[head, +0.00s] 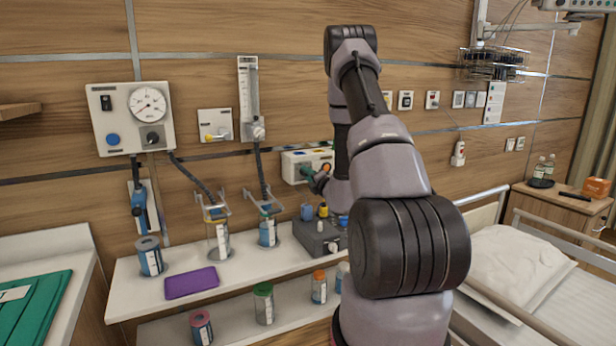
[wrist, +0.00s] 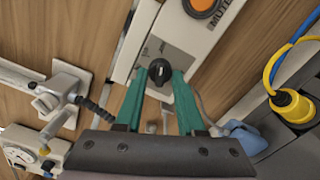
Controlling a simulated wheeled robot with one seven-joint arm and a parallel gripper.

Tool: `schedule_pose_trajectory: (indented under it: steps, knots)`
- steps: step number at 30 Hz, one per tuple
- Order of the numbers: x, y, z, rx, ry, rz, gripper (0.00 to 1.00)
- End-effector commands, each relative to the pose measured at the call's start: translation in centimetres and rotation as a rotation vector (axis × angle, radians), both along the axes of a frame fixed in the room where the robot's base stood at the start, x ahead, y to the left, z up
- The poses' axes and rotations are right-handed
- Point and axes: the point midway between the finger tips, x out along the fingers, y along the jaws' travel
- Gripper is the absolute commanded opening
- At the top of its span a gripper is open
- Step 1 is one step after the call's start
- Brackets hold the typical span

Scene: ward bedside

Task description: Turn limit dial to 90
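A small black dial (wrist: 159,72) sits on a pale wall unit, seen in the wrist view; small print beside it is too blurred to read. The same unit (head: 291,160) shows on the wall in the head view, partly behind my arm. My gripper (wrist: 159,79) has two green fingers, spread apart, with their tips on either side of the dial. I cannot tell whether they touch it. In the head view my gripper (head: 317,180) is at the front of the unit, small and partly hidden by my arm. The dial's setting is not readable.
An orange button (wrist: 202,5) marked MUTE is on the same unit. Below it, a grey box (head: 318,236) stands on the shelf (head: 135,292) with bottles and a purple tray (head: 191,283). A gauge panel (head: 130,118) is to the left; a bed (head: 520,262) is at right.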

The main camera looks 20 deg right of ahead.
Motion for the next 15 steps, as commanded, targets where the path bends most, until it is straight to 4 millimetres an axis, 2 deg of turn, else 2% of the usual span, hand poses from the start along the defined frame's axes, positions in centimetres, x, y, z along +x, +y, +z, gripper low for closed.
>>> schedule_pose_trajectory:
  steps: [8, 15]
  knots:
    - [-0.03, -0.02, -0.04, -0.027, 0.000, 0.000, 0.00]
    - [-0.04, -0.02, -0.06, -0.146, -0.004, 0.000, 0.00]
